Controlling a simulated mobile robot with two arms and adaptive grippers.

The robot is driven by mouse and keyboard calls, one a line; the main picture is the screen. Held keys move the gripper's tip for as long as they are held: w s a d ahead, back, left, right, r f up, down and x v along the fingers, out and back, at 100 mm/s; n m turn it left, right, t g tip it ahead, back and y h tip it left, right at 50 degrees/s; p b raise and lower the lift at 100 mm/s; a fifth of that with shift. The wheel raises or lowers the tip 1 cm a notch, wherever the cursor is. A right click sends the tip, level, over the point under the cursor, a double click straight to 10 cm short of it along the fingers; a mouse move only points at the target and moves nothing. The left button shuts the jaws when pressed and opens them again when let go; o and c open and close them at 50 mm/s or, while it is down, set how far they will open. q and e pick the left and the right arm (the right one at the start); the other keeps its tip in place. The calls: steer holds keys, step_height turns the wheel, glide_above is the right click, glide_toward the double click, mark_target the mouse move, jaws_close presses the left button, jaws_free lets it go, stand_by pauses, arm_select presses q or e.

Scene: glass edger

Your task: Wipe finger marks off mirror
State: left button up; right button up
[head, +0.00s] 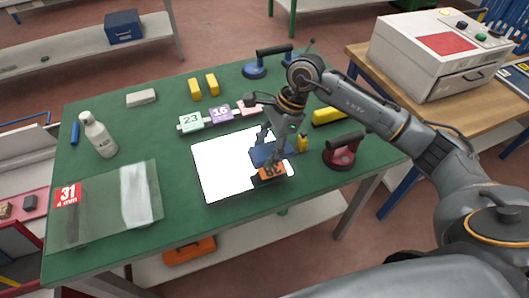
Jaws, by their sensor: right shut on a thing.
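The mirror (223,172) lies flat on the green table and looks bright white. No finger marks can be made out on it. My right gripper (270,146) is over the right part of the mirror, shut on a blue cloth (262,156). The cloth is at the mirror's surface, but I cannot tell whether it touches. The fingers partly hide the cloth and the glass beneath. An orange tag (272,172) with a number shows just in front of the cloth, at the mirror's right side. My left gripper is not in view.
Number tags (191,121) stand behind the mirror. A red suction lifter (342,152) is close on its right, a blue one (255,70) at the back. A white bottle (98,135) and a glass sheet (100,208) are at left. The green table (185,218) is clear in front.

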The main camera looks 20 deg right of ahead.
steer(key=shift+r+p, duration=0.4)
steer(key=shift+r, duration=0.85)
